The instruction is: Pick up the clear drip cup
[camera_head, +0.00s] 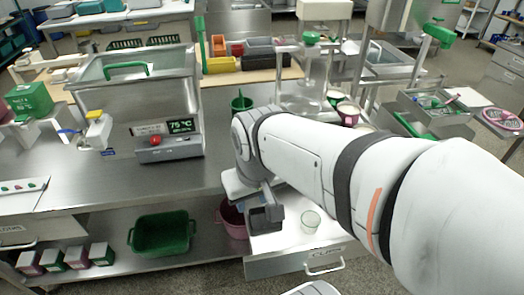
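A small clear cup (310,222), which looks like the drip cup, stands upright on the white inside of a pulled-out drawer (285,243) below the steel worktop. My arm reaches in from the right and bends down over the drawer. My gripper (266,219) is a dark shape just left of the cup, apart from it in the picture. Nothing shows held in it. Its fingers are small and dark, so I cannot tell whether they are open or shut. Part of the drawer's right side is hidden behind my arm.
The steel worktop (100,185) edge lies behind the drawer. A heated steel tank with a display (181,126) stands on it at left. A green tub (162,233) and a pink bucket (233,220) sit on the lower shelf, left of the drawer. The drawer's front handle (325,268) sticks out.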

